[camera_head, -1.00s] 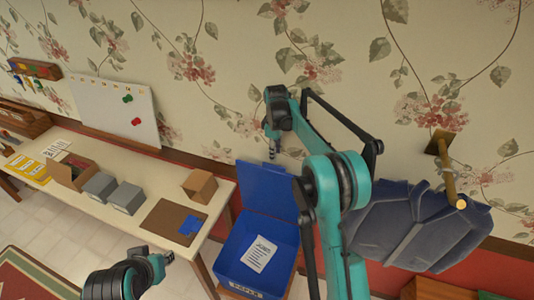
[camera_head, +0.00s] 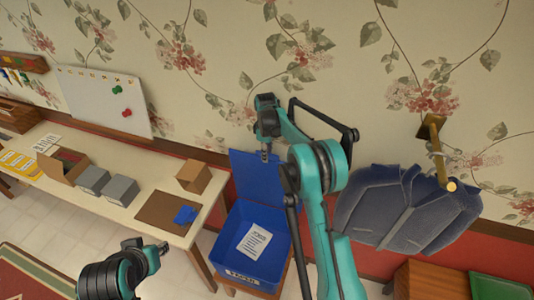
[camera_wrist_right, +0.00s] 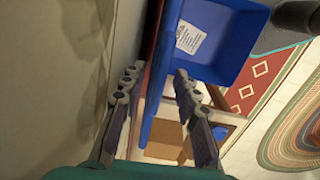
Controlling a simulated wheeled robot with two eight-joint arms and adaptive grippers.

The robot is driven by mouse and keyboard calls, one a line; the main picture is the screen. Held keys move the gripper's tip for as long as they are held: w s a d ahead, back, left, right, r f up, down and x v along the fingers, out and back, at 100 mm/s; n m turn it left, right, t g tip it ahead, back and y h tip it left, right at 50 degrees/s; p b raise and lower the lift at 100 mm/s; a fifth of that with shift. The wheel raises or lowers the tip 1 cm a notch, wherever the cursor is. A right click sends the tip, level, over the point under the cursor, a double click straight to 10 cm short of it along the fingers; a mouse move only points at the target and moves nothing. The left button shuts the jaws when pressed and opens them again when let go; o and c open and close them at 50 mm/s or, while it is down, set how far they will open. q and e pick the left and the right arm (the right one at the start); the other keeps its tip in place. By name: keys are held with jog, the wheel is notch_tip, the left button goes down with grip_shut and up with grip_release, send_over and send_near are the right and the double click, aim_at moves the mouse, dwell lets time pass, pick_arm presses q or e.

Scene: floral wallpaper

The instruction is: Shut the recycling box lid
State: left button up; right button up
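My right gripper (camera_head: 265,155) points down at the lid's top edge. In the right wrist view its two fingers (camera_wrist_right: 156,75) are spread, with the lid (camera_wrist_right: 150,105) edge-on between them; contact cannot be told. The box (camera_wrist_right: 240,35) lies beyond. My left gripper (camera_head: 163,248) is at the lower left, away from the box; its finger opening is unclear.
The table (camera_head: 120,215) on the left holds a cardboard box (camera_head: 194,177), grey boxes (camera_head: 118,189) and a brown board (camera_head: 160,209). A dark blue jacket (camera_head: 400,210) hangs on a brass hook (camera_head: 437,140) at right. The wall is close behind the lid.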

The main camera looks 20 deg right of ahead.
grip_shut()
